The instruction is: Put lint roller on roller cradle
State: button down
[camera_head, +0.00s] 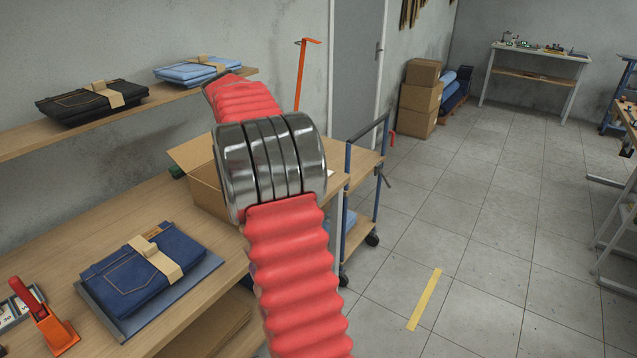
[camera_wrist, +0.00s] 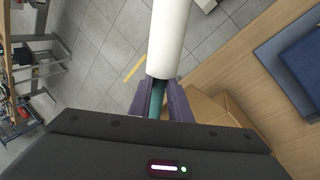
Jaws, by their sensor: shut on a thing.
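The lint roller (camera_wrist: 168,38) has a white cylinder and a teal handle in the wrist view. My gripper (camera_wrist: 162,98) has purple fingers shut on the teal handle, with the white cylinder pointing away from the fingers. The roller is held up in the air, with the tiled floor behind it. In the head view my red arm fills the middle, and neither my gripper nor the roller can be made out. I cannot pick out the roller cradle in either view.
A wooden bench (camera_head: 55,243) carries folded jeans on a tray (camera_head: 190,283), an orange tool (camera_head: 58,333) and an open cardboard box (camera_head: 205,188). A shelf (camera_head: 30,138) above holds more folded clothes. A blue-framed cart (camera_head: 350,165) stands beyond.

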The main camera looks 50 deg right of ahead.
jog(key=w+a+n+t+h, duration=0.1)
jog(key=w+a+n, duration=0.1)
jog(key=w+a, duration=0.65)
jog(key=w+a+n, duration=0.2)
jog(key=w+a, duration=0.3)
jog(key=a, duration=0.6)
jog(key=w+a+n, duration=0.1)
jog(key=w+a, duration=0.1)
jog(key=a, duration=0.7)
jog(key=w+a+f+n+t, duration=0.1)
jog(key=w+a+n, duration=0.1)
jog(key=a, duration=0.8)
jog(key=shift+a+n+h, duration=0.15)
jog(key=shift+n+h, duration=0.15)
jog(key=shift+s+f, duration=0.1)
